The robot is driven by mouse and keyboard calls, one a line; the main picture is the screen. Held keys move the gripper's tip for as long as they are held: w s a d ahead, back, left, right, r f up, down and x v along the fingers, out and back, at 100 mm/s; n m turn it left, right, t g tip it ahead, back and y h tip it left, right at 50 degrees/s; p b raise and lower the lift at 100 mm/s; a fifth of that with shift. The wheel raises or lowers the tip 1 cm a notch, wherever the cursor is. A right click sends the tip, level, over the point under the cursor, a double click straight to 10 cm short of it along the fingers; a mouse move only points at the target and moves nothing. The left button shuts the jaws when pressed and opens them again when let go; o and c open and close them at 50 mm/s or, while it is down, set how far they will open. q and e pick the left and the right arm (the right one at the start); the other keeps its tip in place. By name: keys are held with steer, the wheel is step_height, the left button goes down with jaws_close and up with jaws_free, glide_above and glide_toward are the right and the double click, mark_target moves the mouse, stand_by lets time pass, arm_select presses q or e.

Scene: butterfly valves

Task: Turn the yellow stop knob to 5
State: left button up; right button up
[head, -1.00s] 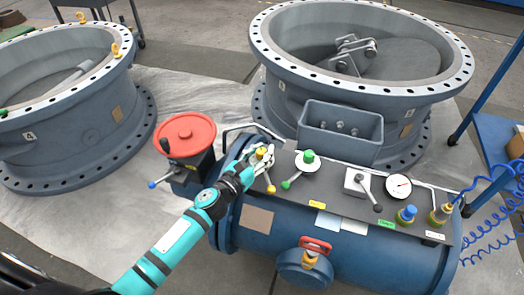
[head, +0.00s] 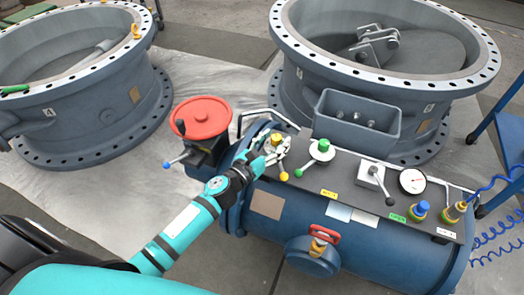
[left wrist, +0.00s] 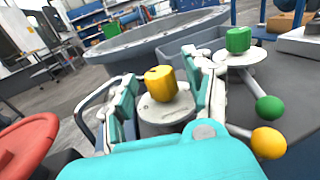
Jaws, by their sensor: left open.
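The yellow stop knob (head: 277,141) stands on a pale round dial at the left end of the dark control panel. In the left wrist view the yellow knob (left wrist: 160,84) is upright above its dial (left wrist: 164,112), with small marks I cannot read. My left gripper (head: 272,146) is at the knob. In the left wrist view my left gripper (left wrist: 165,92) is open, one finger on each side of the knob, with a visible gap on the left. Contact on the right is unclear. A lever with a yellow ball (left wrist: 268,143) extends from this dial. My right gripper is out of view.
A green knob (head: 323,145) with a green-ball lever stands just right. Further right are a grey lever (head: 374,174) and a gauge (head: 412,181). A red handwheel (head: 201,117) is left of my gripper. A bent rail (head: 256,115) runs close behind the knob.

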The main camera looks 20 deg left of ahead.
arm_select(q)
steer(key=v, duration=1)
steer(key=shift+s+a, duration=0.15)
steer(key=shift+s, duration=0.2)
